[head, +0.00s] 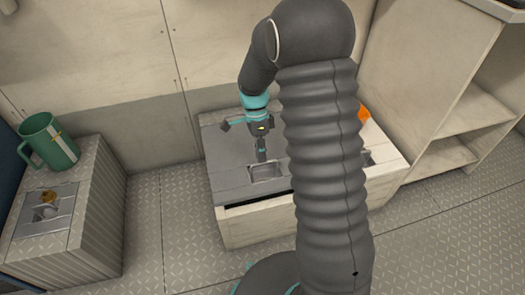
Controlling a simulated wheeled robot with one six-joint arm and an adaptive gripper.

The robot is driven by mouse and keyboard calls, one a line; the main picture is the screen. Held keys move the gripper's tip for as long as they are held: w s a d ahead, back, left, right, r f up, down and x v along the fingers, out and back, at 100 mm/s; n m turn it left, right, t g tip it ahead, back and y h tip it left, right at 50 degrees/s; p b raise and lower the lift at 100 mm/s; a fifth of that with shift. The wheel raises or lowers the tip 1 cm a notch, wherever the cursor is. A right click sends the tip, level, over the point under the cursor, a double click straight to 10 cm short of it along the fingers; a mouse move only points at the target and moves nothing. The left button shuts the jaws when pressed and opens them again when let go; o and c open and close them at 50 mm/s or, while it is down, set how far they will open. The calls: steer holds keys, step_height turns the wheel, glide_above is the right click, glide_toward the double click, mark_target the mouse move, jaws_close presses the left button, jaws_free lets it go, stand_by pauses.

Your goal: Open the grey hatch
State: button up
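The grey hatch (228,172) is the grey lid on the left part of a low, pale chest against the wall. A recessed pull (268,173) is set near its front edge. A dark gap shows between the hatch's front edge and the chest's front; I cannot tell whether the lid is raised. My gripper (262,158) points down at the back left of the recessed pull, its tip at or just above it. I cannot tell whether it touches or whether its fingers are open. My arm hides the middle of the chest.
A pale lid with another pull (368,158) and an orange object (363,115) show right of my arm. A green mug (50,141) stands on a grey box (97,190) at left. Pale shelving (445,90) is at right. Tread-plate floor (165,225) is clear between the boxes.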

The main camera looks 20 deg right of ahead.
steer(key=shift+o, duration=1.2)
steer(key=shift+s+a+f, duration=0.1)
steer(key=shift+a+f, duration=0.05)
steer(key=shift+d, duration=0.3)
steer(key=v, duration=1.2)
